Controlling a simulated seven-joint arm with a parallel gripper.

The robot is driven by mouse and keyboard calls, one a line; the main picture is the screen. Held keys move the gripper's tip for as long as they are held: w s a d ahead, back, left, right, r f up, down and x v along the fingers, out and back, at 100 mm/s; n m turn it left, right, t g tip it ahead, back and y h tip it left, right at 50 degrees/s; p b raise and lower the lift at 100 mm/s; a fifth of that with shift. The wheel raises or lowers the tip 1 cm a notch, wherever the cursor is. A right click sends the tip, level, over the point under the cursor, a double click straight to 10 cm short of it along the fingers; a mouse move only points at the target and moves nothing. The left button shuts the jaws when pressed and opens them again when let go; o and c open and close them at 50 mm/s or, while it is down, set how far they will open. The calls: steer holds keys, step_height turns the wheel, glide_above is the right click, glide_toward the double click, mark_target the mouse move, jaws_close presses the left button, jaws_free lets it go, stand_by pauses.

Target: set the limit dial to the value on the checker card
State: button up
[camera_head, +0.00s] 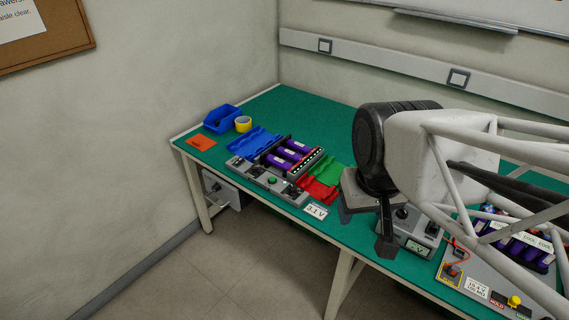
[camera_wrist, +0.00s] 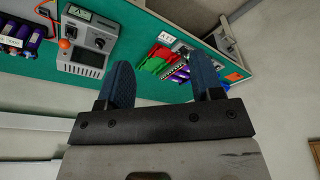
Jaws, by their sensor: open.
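A grey box with a black round dial (camera_head: 402,213) and a small display stands on the bench, partly behind my gripper. In the wrist view the dial (camera_wrist: 100,43) shows at the upper left, beside the box's display (camera_wrist: 80,12). A white card (camera_head: 316,211) reading 3.1 V lies at the bench's front edge; it also shows in the wrist view (camera_wrist: 167,37). My gripper (camera_head: 366,230) is between the card and the dial box, apart from the dial. Its two blue fingers are wide apart and empty in the wrist view (camera_wrist: 160,62).
To the left are a holder with purple cells (camera_head: 287,154), a green tray (camera_head: 327,169), a red tray (camera_head: 318,190), a blue bin (camera_head: 222,118) and yellow tape (camera_head: 243,124). A grey station with purple cells and a yellow button (camera_head: 514,301) stands right, partly behind my arm.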

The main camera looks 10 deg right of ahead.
steer(key=w+f+n, duration=0.1)
steer(key=w+n, duration=0.1)
steer(key=w, duration=0.9)
steer(key=n+g, duration=0.3)
steer(key=n, duration=0.5)
glide_above(293, 186)
steer(key=f, duration=2.4)
steer(key=shift+s+f, duration=0.35)
steer(key=shift+w+a+f, duration=0.15)
steer(key=shift+w+f, duration=0.1)
steer(key=shift+f, duration=0.25)
steer(key=shift+f, duration=3.85)
steer(key=shift+c, duration=0.4)
